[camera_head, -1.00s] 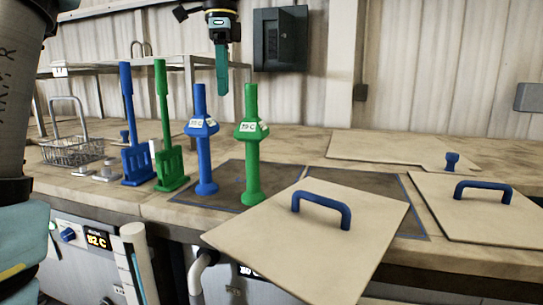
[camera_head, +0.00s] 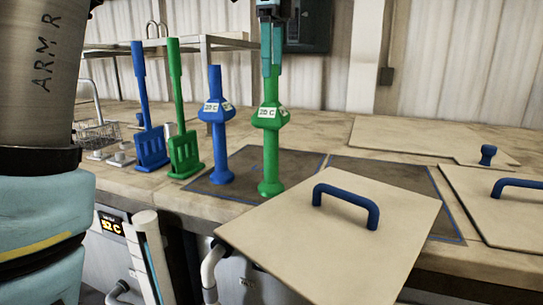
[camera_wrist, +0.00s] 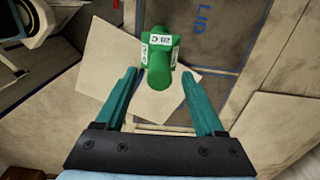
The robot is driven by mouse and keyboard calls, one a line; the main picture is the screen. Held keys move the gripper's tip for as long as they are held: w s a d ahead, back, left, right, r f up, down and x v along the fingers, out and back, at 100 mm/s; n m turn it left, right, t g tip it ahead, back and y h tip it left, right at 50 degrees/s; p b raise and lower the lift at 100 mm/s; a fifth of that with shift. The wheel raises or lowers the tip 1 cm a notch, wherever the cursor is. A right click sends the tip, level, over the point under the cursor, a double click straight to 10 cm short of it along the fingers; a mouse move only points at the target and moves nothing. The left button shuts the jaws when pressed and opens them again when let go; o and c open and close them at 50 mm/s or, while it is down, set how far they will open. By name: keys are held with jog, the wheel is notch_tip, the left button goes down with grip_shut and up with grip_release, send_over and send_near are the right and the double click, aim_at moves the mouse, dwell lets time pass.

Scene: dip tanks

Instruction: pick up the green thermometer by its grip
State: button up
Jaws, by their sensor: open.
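The green thermometer (camera_head: 271,155) stands upright on the dark patch of the bench, with a white label reading what looks like a temperature around its bulge. Its grip is the narrow upper stem. My gripper (camera_head: 271,68) is above it in the head view, its teal fingers overlapping the top of the grip. In the wrist view the thermometer (camera_wrist: 158,75) is seen from above, with its grip end between the two open fingers (camera_wrist: 160,82). No contact is visible. The blue thermometer (camera_head: 220,160) stands upright just to the left.
A blue paddle (camera_head: 151,145) and a green paddle (camera_head: 184,150) stand farther left, near a wire basket (camera_head: 97,132). A tan lid with a blue handle (camera_head: 345,203) lies at the front right. Another handled lid (camera_head: 490,220) lies at the far right.

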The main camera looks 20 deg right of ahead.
aim_at(271, 102)
jog(key=shift+a+f+p, duration=0.15)
jog(key=shift+f+p, duration=0.25)
jog(key=shift+f, duration=1.7)
grip_shut()
